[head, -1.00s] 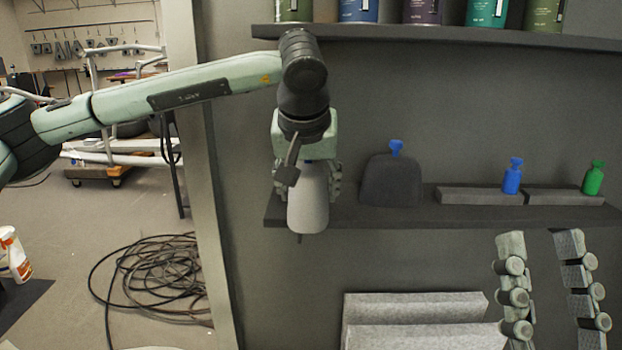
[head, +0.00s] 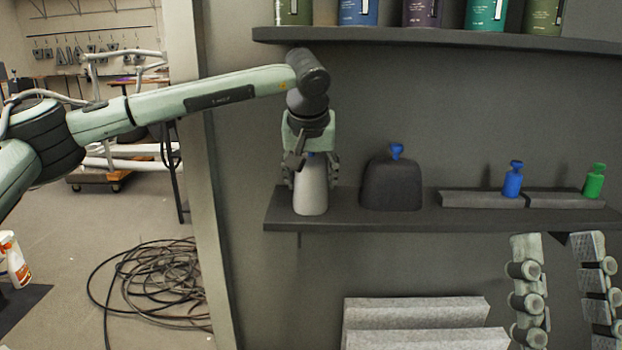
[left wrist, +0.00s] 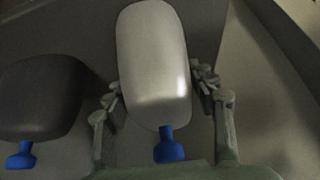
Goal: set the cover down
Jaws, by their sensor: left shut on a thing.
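The light grey cover (head: 311,187) is upright at the left end of the dark shelf (head: 400,222). My left gripper (head: 311,170) comes from above and is shut on it, fingers on either side. Its base is over the shelf top; I cannot tell whether it touches. In the left wrist view the cover (left wrist: 153,65) is between the fingers (left wrist: 160,98), with its blue knob (left wrist: 168,147) toward the palm. My right gripper (head: 560,245) is low at the right, below the shelf, with its fingers apart and nothing between them.
A dark cover with a blue knob (head: 391,187) stands close to the right. Further right, a blue piece (head: 512,180) and a green piece (head: 593,181) stand on grey blocks. An upper shelf (head: 420,37) holds several cans. Grey steps (head: 420,308) are below.

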